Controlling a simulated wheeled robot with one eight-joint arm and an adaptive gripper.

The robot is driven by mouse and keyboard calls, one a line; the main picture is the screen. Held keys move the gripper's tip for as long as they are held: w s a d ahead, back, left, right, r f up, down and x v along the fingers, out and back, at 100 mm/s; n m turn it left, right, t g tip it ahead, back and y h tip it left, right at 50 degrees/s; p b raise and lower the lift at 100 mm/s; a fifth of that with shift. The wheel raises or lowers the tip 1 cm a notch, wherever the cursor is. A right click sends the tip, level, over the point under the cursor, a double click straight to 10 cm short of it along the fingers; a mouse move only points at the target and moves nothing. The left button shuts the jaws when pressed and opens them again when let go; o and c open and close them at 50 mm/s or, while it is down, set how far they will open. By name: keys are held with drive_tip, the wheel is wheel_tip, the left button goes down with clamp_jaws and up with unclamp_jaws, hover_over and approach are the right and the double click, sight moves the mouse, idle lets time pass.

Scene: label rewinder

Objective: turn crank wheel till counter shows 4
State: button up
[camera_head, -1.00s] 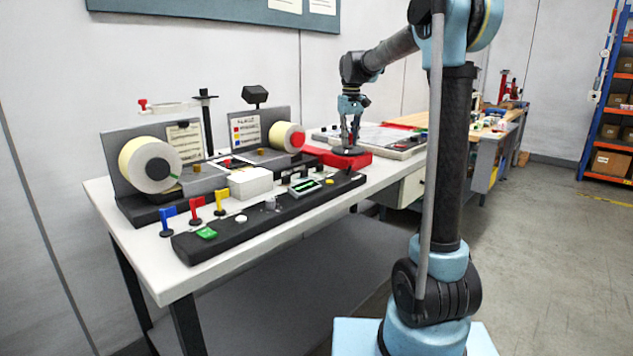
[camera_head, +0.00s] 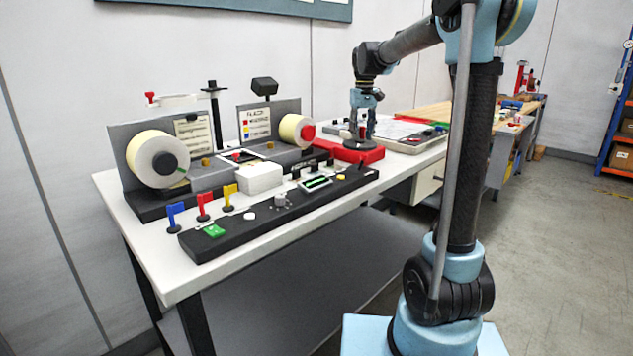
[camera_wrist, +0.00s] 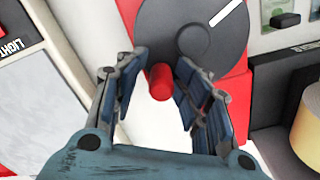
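The crank wheel is a dark grey disc (camera_wrist: 215,38) with a white mark, on a red base that also shows in the head view (camera_head: 340,152). Its red handle knob (camera_wrist: 160,82) stands near the disc's rim. My gripper (camera_wrist: 158,98) is open, with one finger on each side of the knob and gaps visible on both sides. In the head view my gripper (camera_head: 360,128) points down over the wheel. A small display with green marks (camera_head: 316,183) sits on the black control panel; its reading is too small to tell.
The label rewinder has a left roll (camera_head: 150,158) and a right roll (camera_head: 295,129) behind the panel. Blue, red and yellow levers (camera_head: 202,206) stand at the panel's left. A grey flat board (camera_head: 398,130) lies right of the wheel. The white table's front strip is clear.

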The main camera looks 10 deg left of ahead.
drive_tip(key=shift+r, duration=4.55)
